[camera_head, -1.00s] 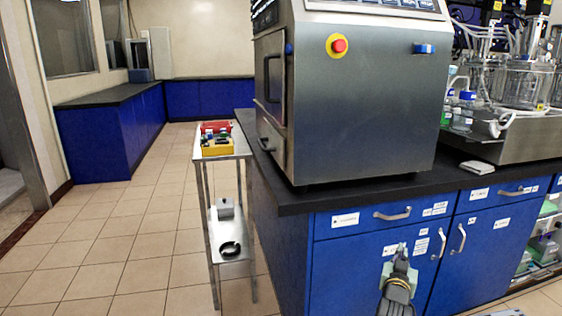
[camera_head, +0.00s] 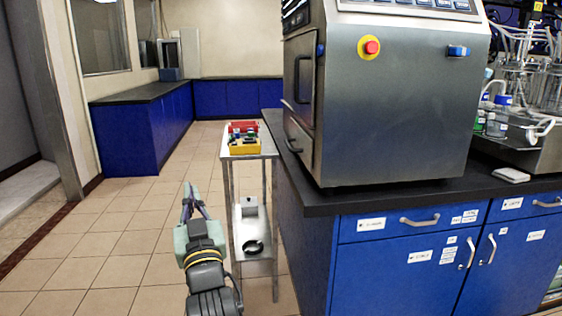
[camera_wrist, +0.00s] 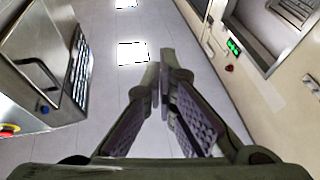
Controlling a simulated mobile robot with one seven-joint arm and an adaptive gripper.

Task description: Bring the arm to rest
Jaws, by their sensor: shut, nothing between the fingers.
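My gripper (camera_head: 189,193) shows in the head view at the lower left, on my raised arm, in front of the tiled floor and left of the narrow metal cart. Its fingers are together and empty. In the wrist view my gripper (camera_wrist: 163,75) points at the ceiling with its fingertips close together and nothing between them.
The metal cart (camera_head: 247,157) holds yellow and red bins (camera_head: 245,146) on top. The blue cabinet bench (camera_head: 410,250) bears a large steel machine (camera_head: 395,95) with a red button. Glass vessels (camera_head: 522,90) stand at right. The tiled floor (camera_head: 125,215) at left is open.

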